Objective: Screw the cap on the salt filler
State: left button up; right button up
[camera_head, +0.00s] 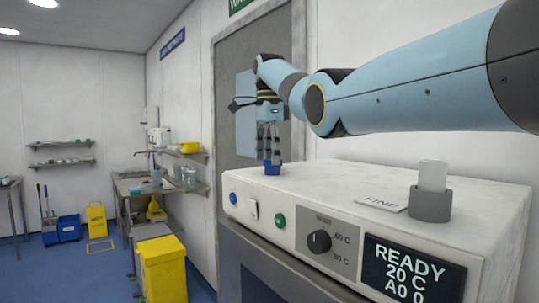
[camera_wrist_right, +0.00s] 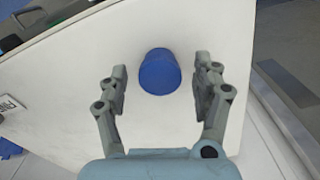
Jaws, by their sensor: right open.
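A blue cap (camera_head: 272,168) stands on the far left end of the white machine's top. In the right wrist view the blue cap (camera_wrist_right: 159,72) sits between the two fingers, with a gap on each side. My right gripper (camera_head: 269,158) is open and points down over the cap; in the wrist view the gripper (camera_wrist_right: 162,82) straddles it without visible contact. The likely salt filler is a grey collar (camera_head: 430,205) with a whitish tube (camera_head: 433,175) standing upright in it, at the right of the machine top. My left gripper is not in view.
The white machine (camera_head: 330,185) has a knob (camera_head: 319,241), buttons and a display reading READY 20 C. A flat plate marked FINE (camera_head: 381,203) lies left of the collar. The top between cap and plate is clear. A door stands behind; a yellow bin (camera_head: 162,270) is on the floor.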

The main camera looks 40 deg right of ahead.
jog(key=c, duration=1.2)
jog(key=m, duration=0.3)
jog(key=shift+w+m, duration=0.1)
jog(key=shift+m, duration=0.2)
jog(key=shift+d+m, duration=0.15)
jog(key=shift+m, duration=1.55)
jog(key=m, duration=0.3)
jog(key=shift+w+d, duration=0.1)
jog(key=m, duration=0.3)
jog(key=shift+d+m, duration=0.15)
jog(key=shift+m, duration=0.25)
jog(key=o, duration=1.3)
